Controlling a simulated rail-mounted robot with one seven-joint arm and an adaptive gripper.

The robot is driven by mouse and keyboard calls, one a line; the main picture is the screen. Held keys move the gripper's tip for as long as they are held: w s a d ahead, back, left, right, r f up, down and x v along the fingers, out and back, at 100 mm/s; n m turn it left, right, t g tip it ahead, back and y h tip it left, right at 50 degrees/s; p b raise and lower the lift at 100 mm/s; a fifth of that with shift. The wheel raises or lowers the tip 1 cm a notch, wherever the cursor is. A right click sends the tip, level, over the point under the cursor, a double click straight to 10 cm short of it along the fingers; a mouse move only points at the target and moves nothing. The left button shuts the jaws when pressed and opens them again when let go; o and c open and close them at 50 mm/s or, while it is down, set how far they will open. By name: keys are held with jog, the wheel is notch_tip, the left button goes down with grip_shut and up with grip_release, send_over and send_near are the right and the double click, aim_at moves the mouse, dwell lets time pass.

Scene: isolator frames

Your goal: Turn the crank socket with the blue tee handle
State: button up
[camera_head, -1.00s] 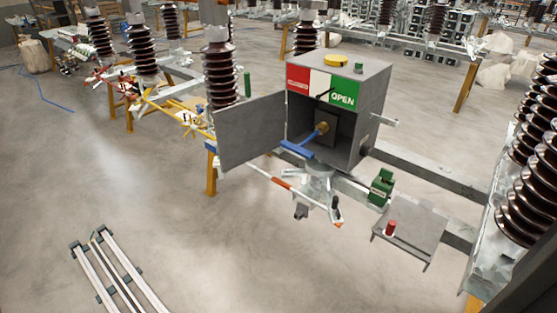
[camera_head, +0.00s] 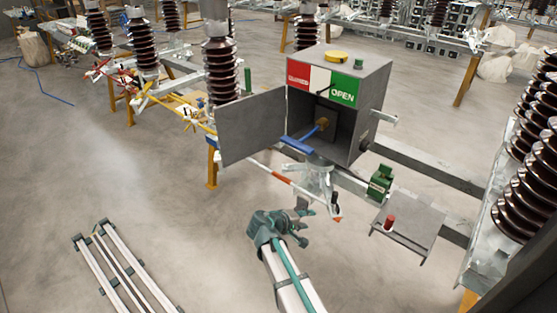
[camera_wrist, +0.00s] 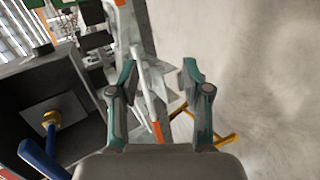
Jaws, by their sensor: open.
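The blue tee handle (camera_head: 298,145) sticks out of the open grey box, its shaft running in to the brass crank socket (camera_head: 323,123). In the wrist view the blue tee handle (camera_wrist: 42,160) lies at the lower left, joined to the brass crank socket (camera_wrist: 50,119). My gripper (camera_head: 308,222) is in front of and below the box, apart from the handle. In the wrist view my gripper (camera_wrist: 159,76) has its teal fingers spread with nothing held between them. The handle is left of the fingers there.
The box door (camera_head: 252,129) stands open to the left. A red-and-white rod (camera_head: 290,183) hangs below the box. A green block (camera_head: 380,181) and a small shelf (camera_head: 415,235) with a red knob sit to the right.

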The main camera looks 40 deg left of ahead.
jog(key=s+a+r+n+t+y, duration=0.15)
jog(key=a+r+t, duration=0.25)
jog(key=a+r, duration=0.8)
jog(key=n+t+y, duration=0.1)
jog(key=t, duration=0.2)
send_near(294, 147)
jog(key=w+r, duration=0.1)
jog(key=w, duration=0.7)
jog(key=w+p, duration=0.1)
jog(key=w, duration=0.2)
jog(key=shift+a+f, duration=0.25)
jog(key=shift+a, duration=0.1)
jog(key=shift+w+r, duration=0.1)
jog(key=shift+w, duration=0.25)
jog(key=shift+c, duration=0.3)
grip_shut()
